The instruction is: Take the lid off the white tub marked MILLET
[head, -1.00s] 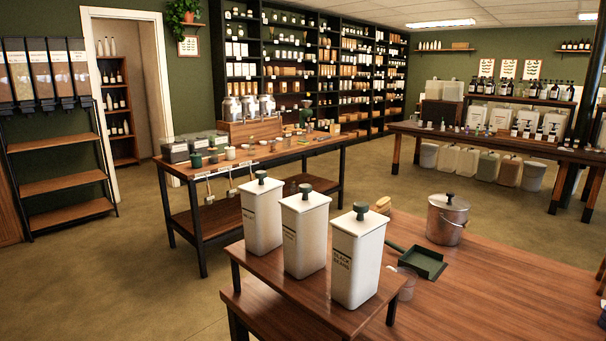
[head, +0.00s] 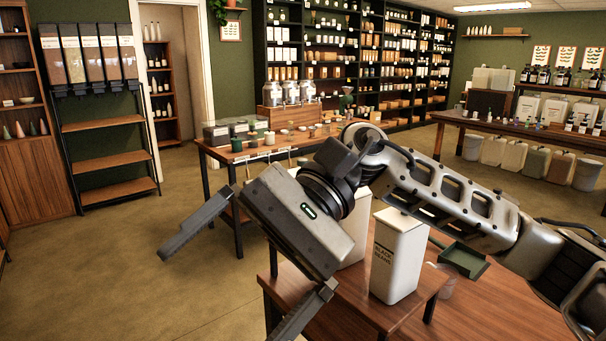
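A white tub marked BLACK BEANS (head: 395,262) stands upright on the raised wooden stand, its lid top partly behind my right arm. A second white tub (head: 357,232) stands to its left, mostly hidden behind my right gripper; its label cannot be seen. The third tub seen earlier is hidden behind the gripper. No MILLET marking can be read. My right gripper (head: 220,296) is wide open and empty, its two fingers spread toward the lower left, in front of the tubs in the picture. My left gripper is out of view.
The wooden stand (head: 352,307) sits at the front table's left end. A green dustpan (head: 464,260) lies on the table to its right. A long table with jars (head: 290,91) stands behind. The floor (head: 130,270) to the left is clear.

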